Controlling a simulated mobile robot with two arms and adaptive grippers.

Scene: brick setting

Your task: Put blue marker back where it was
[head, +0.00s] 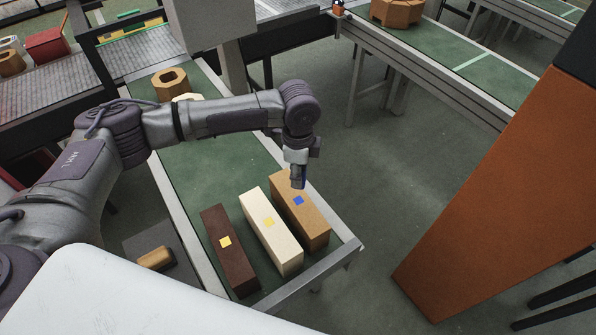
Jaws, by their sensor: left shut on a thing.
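The blue marker (298,201) is a small flat square over the top of the tan block (313,219). My left gripper (298,185) reaches down from above, shut on the blue marker, with its fingertips at the marker's far edge. I cannot tell whether the marker touches the block. A yellow marker (268,223) lies on the cream block (283,252), and another yellow marker (225,242) lies on the dark brown block (234,268). My right gripper is not in view.
The three long blocks stand side by side on the green conveyor (205,165), near its metal end rail (335,257). A wooden octagonal ring (170,82) sits farther back. A large orange-brown pillar (500,190) stands at the right, with open floor between.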

